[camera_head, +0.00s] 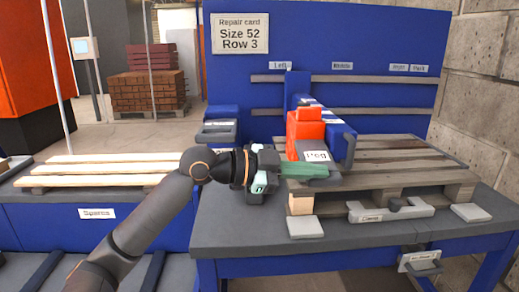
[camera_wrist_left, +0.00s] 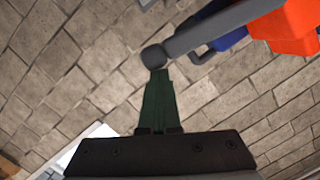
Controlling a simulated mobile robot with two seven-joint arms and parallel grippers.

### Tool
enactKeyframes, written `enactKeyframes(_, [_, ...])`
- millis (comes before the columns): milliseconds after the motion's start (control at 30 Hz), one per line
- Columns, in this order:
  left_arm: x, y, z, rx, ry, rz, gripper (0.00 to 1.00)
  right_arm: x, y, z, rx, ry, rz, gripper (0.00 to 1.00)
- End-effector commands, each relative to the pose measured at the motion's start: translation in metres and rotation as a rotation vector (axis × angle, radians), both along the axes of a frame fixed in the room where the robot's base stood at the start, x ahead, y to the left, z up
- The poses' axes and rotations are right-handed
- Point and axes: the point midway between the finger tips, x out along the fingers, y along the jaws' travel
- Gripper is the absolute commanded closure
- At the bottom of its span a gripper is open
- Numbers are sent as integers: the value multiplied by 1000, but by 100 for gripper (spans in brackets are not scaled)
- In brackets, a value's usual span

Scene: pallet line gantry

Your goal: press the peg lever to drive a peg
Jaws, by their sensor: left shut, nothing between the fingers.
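The red peg head (camera_head: 304,127) hangs on a blue gantry carriage above the pallet (camera_head: 405,160), with a "Peg" label (camera_head: 317,155) on its front. In the left wrist view a grey lever (camera_wrist_left: 215,32) with a round knob (camera_wrist_left: 153,57) reaches out from the red head (camera_wrist_left: 288,28). My left gripper (camera_head: 305,170) is shut and empty, its green fingers pointing right, just below the label. In the left wrist view the fingertips (camera_wrist_left: 160,76) appear right at the knob; I cannot tell whether they touch. My right gripper is not in view.
A clamp bar (camera_head: 365,212) lies along the pallet's front edge, with grey pads (camera_head: 305,227) on the workbench (camera_head: 240,228). A blue panel (camera_head: 400,50) with rails stands behind. A spares table with planks (camera_head: 95,168) is at left. The bench's front right is mostly clear.

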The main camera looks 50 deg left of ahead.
Motion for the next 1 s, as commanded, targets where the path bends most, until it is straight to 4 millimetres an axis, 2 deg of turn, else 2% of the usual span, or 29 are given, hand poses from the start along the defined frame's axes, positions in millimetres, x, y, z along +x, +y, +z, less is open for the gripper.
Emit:
enactKeyframes(33, [0, -2, 8, -1, -4, -2, 100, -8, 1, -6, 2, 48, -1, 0])
enactKeyframes(233, [1, -6, 21, -6, -22, -1, 100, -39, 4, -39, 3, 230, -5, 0])
enactKeyframes(400, [-19, 10, 22, -6, -19, 1, 100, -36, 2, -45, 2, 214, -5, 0])
enactKeyframes(700, [-55, 35, 34, -8, -24, 1, 100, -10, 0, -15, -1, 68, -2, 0])
enactKeyframes(1000, [-76, 50, 41, -6, -22, -1, 100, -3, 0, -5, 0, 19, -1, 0])
